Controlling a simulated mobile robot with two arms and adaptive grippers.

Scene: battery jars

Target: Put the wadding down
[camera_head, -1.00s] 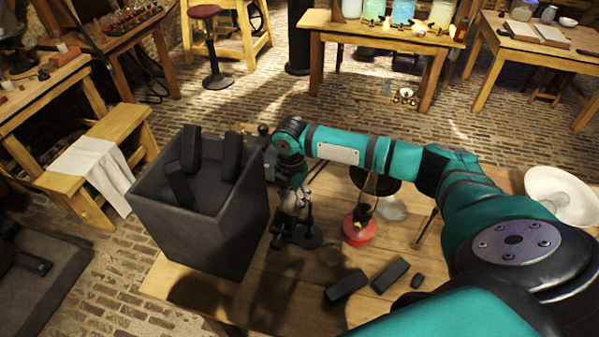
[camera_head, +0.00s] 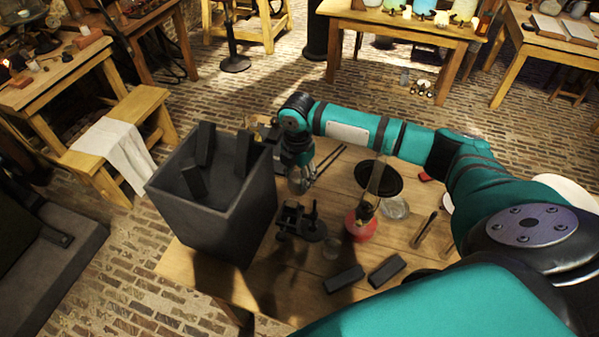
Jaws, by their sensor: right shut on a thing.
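My right gripper (camera_head: 299,186) hangs from the teal arm that comes in from the right, over the wooden table just right of the dark grey bin. It points down and is shut on a small pale thing, which looks like the wadding; the fingers and the pale thing blur together and are hard to tell apart. In the picture it shows just above a small black stand (camera_head: 300,222); whether it touches the table cannot be told. My left gripper is not in view.
The dark grey bin (camera_head: 225,225) holds several black blocks. A red-based lamp (camera_head: 361,228), a black disc, a glass dish (camera_head: 395,207) and two dark bars (camera_head: 344,279) are on the table (camera_head: 290,305). Bare wood shows near its front edge.

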